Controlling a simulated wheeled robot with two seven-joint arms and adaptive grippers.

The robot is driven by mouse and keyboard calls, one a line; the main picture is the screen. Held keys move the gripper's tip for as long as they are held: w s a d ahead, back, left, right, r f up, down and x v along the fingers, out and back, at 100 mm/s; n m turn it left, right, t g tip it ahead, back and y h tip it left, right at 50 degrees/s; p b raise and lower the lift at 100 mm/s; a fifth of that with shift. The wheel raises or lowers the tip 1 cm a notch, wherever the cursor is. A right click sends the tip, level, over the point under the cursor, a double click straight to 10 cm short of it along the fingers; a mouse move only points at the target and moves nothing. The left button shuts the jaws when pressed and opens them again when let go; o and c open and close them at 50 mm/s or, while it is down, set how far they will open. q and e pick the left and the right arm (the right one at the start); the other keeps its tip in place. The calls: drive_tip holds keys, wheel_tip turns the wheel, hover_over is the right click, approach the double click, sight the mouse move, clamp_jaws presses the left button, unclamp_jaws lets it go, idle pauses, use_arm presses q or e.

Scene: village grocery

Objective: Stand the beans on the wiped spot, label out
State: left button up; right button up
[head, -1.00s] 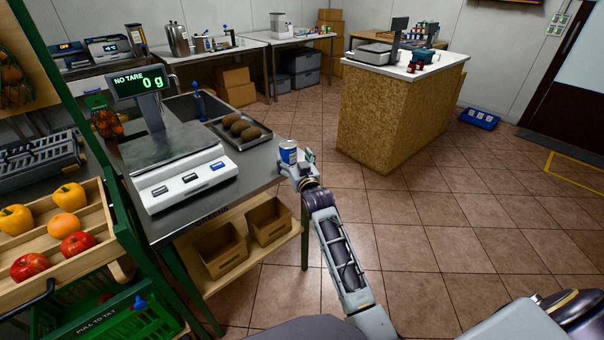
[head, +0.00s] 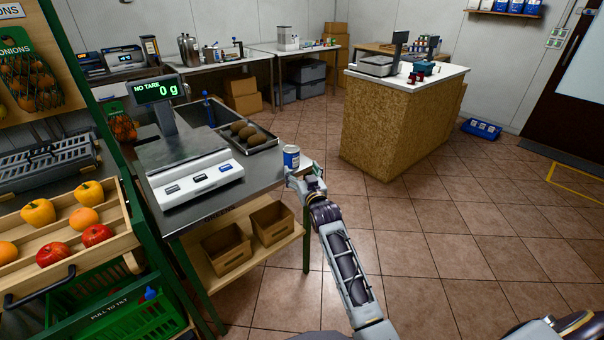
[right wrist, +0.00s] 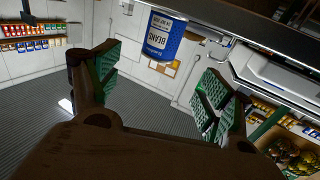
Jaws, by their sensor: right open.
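The beans are a blue and white can (head: 291,157) at the near right corner of the steel counter (head: 262,172). It looks upright on the counter. In the right wrist view the can (right wrist: 163,38) shows its blue label with the word BEANS, against the dark counter edge at the top of that picture. My right gripper (head: 302,172) is just off the counter's corner, close to the can. Its green-padded fingers (right wrist: 155,90) are spread apart, with the can beyond them and a gap on both sides. I cannot make out the wiped spot. My left gripper is out of view.
A scale (head: 195,170) reading 0 g fills the counter's left part. A tray of brown produce (head: 262,139) lies behind the can. Cardboard bins (head: 227,250) sit on the shelf below. A produce crate (head: 120,235) stands at left. Floor to the right is open.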

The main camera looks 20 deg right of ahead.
idle(0.5)
drive_tip(key=s+a+f+n+g, duration=0.1)
drive_tip(key=s+f+g, duration=0.3)
drive_tip(key=f, duration=0.8)
drive_tip(key=s+f+g+y, duration=0.1)
drive_tip(key=s+f, duration=0.5)
drive_tip(key=f, duration=0.5)
drive_tip(key=s+a+f+n+g, duration=0.1)
drive_tip(key=s+f+g, duration=0.3)
drive_tip(key=f, duration=0.8)
drive_tip(key=s+f+g, duration=0.2)
drive_tip(key=s+f, duration=0.5)
drive_tip(key=s, duration=0.4)
drive_tip(key=s+d+f+g, duration=0.1)
drive_tip(key=s+f+g, duration=0.1)
drive_tip(key=s+f, duration=0.6)
drive_tip(key=s+d+f+g, duration=0.1)
drive_tip(key=s+f+g, duration=0.1)
drive_tip(key=s+f, duration=0.6)
drive_tip(key=s, duration=0.7)
drive_tip(key=shift+f+n, duration=0.2)
drive_tip(key=shift+n, duration=0.1)
drive_tip(key=shift+o, duration=0.4)
drive_tip(key=shift+w+d, duration=0.1)
drive_tip(key=shift+w, duration=0.05)
